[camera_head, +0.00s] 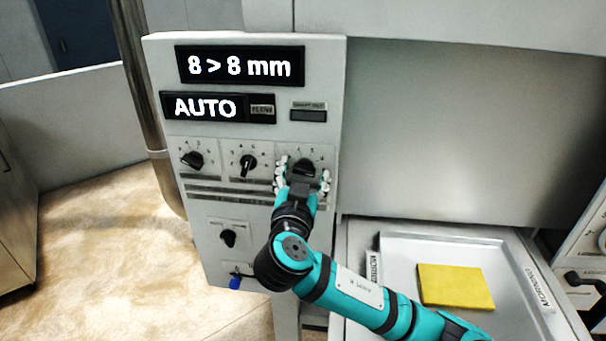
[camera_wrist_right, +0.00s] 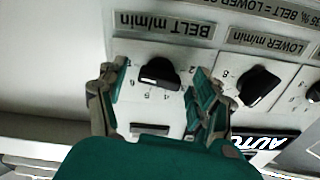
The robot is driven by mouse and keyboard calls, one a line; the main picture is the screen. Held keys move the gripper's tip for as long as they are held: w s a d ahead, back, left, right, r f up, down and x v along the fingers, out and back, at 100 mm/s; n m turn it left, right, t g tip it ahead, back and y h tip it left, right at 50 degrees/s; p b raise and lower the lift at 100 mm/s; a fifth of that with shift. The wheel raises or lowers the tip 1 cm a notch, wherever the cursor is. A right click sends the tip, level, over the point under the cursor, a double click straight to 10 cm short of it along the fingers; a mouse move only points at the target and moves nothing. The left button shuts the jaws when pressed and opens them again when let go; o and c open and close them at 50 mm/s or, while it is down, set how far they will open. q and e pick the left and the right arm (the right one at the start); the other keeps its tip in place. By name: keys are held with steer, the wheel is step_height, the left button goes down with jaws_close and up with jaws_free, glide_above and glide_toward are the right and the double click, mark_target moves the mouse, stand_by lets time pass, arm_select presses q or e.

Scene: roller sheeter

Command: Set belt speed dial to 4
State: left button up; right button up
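The belt speed dial (camera_head: 306,167) is the rightmost black knob in the upper row of the grey control panel (camera_head: 210,215). In the right wrist view, which is upside down, the belt dial (camera_wrist_right: 160,73) sits under the "BELT m/min" label, with small scale numbers beside it. I cannot tell its exact setting. My right gripper (camera_head: 303,177) is open, with one finger on each side of the dial. In the right wrist view, gaps show between the fingers and the knob. My left gripper is not in view.
Two similar dials (camera_head: 248,165) (camera_head: 193,160) are left of the belt dial. A lower knob (camera_head: 228,238) and a blue-tipped part (camera_head: 235,282) are below. The displays read "8 > 8 mm" (camera_head: 240,66) and "AUTO" (camera_head: 205,107). A yellow slab (camera_head: 455,287) lies on a tray (camera_head: 405,240) at right.

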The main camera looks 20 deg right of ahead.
steer(key=c, duration=1.1)
steer(key=shift+c, duration=0.2)
steer(key=shift+f, duration=0.1)
